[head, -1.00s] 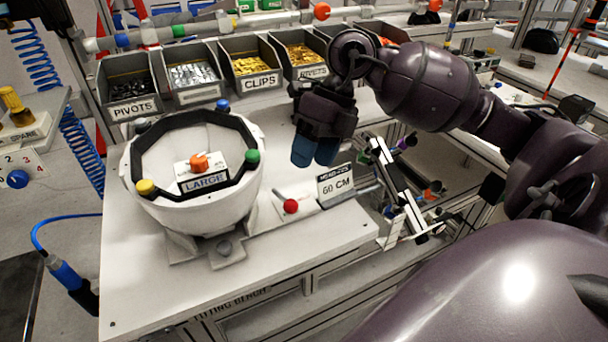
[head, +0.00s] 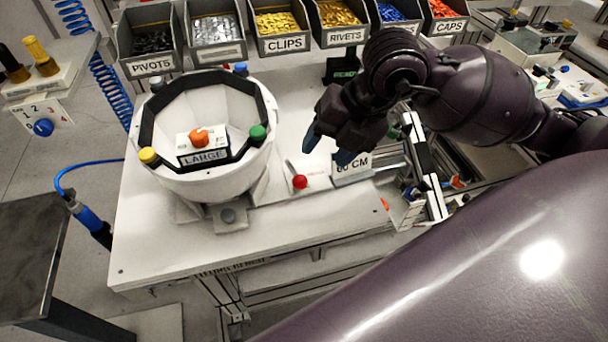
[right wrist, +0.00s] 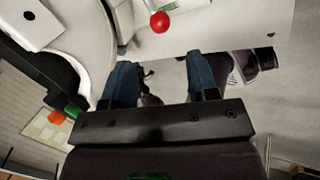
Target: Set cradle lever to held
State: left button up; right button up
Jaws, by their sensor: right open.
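The cradle lever (head: 299,181) is a short pale stem with a red ball knob, standing on the white bench just right of the bowl-shaped white helmet shell (head: 205,183). The red knob also shows at the top of the right wrist view (right wrist: 160,22), centred beyond the fingers. My right gripper (head: 328,150) is open, with its blue fingers spread and nothing between them. It hangs above and to the right of the knob in the head view, apart from it. A label by the lever is too small to read. My left gripper is out of view.
A row of part bins (head: 283,44) lines the back. The shell has a black rim with coloured knobs and a "LARGE" block (head: 203,156) inside. The bench front (head: 160,255) is clear.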

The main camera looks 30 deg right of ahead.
aim_at(303, 178)
jog(key=x, duration=0.9)
jog(key=shift+w+f+b, duration=0.1)
jog(key=shift+b, duration=0.25)
jog(key=shift+c, duration=0.2)
grip_shut()
